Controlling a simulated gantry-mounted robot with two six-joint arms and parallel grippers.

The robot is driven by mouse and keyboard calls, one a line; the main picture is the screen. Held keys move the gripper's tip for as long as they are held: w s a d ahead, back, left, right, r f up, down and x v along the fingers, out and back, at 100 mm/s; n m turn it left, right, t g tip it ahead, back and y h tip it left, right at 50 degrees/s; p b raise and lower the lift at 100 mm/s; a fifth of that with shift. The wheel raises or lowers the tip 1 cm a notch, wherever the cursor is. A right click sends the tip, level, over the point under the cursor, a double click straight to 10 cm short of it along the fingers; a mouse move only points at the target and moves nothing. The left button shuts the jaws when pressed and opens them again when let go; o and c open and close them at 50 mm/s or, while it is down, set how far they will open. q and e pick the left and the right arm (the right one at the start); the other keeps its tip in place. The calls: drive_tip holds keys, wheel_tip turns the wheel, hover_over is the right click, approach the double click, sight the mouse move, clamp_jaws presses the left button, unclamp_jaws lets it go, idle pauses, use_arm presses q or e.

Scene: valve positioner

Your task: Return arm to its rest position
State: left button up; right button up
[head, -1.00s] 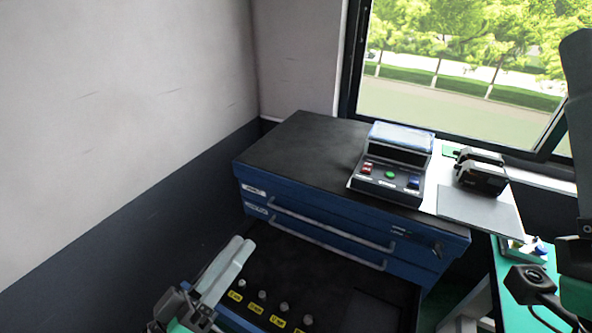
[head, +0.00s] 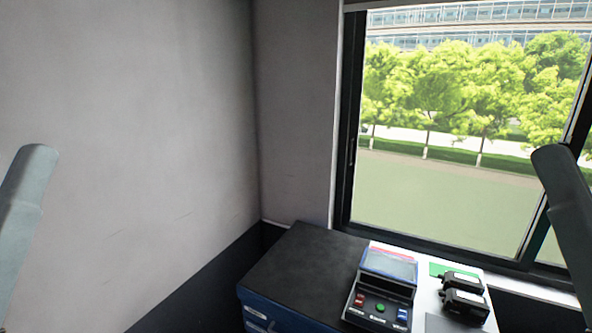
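A grey rounded link of my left arm rises at the left edge of the head view, in front of the bare wall. A matching darker link of my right arm rises at the right edge, in front of the window. The two look roughly mirrored. Neither gripper is in the picture, so I cannot see their fingers or whether they hold anything.
A blue cabinet with a black top (head: 300,270) stands at bottom centre. On it are a control box (head: 382,290) with red, green and blue buttons and two black devices (head: 462,292). A window (head: 450,190) is behind. Wall (head: 140,130) fills the left.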

use_arm(q)
wheel_tip(320, 180, up, 20)
drive_tip(key=p, duration=1.6)
use_arm(e)
wheel_tip(320, 180, up, 20)
use_arm(q)
wheel_tip(320, 180, down, 61)
drive_tip(key=b, duration=6.1)
use_arm(e)
wheel_tip(320, 180, down, 61)
use_arm(q)
drive_tip(key=shift+o, duration=0.3)
